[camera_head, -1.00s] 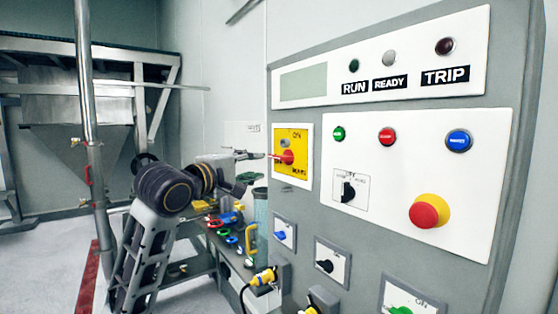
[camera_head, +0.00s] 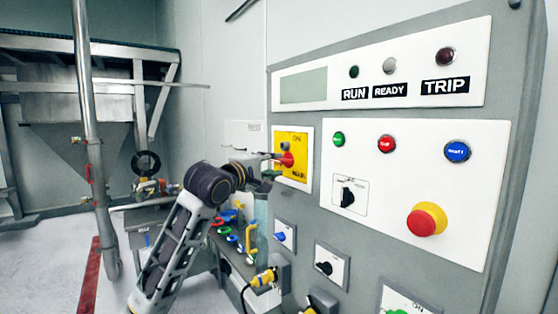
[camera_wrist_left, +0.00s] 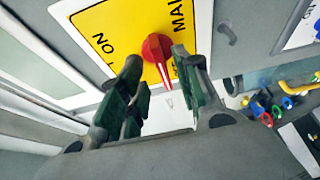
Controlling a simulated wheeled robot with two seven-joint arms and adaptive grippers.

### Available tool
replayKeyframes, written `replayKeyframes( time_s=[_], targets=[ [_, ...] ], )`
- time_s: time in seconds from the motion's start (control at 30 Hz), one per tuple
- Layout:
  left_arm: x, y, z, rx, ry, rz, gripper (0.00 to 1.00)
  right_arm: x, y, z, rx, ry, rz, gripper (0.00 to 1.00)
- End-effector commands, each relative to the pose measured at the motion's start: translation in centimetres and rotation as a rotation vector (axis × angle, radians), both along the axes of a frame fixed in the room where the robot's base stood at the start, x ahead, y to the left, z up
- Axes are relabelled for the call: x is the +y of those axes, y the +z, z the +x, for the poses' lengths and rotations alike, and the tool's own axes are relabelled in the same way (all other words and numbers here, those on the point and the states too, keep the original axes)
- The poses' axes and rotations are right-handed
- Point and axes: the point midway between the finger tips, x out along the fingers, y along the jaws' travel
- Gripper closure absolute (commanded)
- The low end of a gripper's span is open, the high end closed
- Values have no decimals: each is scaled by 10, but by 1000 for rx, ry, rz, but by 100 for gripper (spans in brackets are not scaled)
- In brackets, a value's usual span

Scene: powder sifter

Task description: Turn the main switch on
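The main switch is a red knob (camera_head: 287,159) on a yellow plate (camera_head: 293,142) at the left of the grey control panel. In the left wrist view the red knob (camera_wrist_left: 156,48) sits at the top middle, with its narrow handle pointing down between the fingertips. My left gripper (camera_head: 268,165) is at the knob, coming from the left. In the left wrist view its dark green fingers (camera_wrist_left: 160,68) stand apart, one on each side of the knob, with a visible gap at the left finger. Contact at the right finger cannot be told. My right gripper is not in view.
The panel also carries a black selector (camera_head: 347,197), a red emergency button (camera_head: 426,220) and green, red and blue buttons. Below are smaller switches and a yellow plug (camera_head: 264,277). A metal post (camera_head: 93,150) stands at the left.

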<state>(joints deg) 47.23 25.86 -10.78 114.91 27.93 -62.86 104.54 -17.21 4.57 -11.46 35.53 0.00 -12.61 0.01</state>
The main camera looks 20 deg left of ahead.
Motion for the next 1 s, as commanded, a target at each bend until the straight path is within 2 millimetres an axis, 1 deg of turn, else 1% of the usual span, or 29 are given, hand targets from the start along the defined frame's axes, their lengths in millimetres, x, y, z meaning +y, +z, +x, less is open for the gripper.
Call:
replayKeyframes(
  time_s=[0.03, 0.2, 0.4, 0.6, 0.87, 0.9, 1.0],
  targets=[
    [-1, 2, 6, 0, 0, 0, 67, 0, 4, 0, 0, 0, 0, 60],
    [-6, 2, 23, 0, 1, 0, 67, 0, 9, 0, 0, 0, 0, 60],
    [-10, 1, 38, 0, 1, 0, 67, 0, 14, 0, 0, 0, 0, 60],
    [-12, 0, 44, -1, 0, 0, 67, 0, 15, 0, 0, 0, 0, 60],
    [-13, 0, 45, -1, 0, 0, 67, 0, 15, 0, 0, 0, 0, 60],
    [-13, 0, 45, -1, 0, 0, 68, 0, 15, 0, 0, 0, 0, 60],
    [-12, 0, 45, -1, 0, 0, 81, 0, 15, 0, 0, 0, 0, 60]
  ],
)
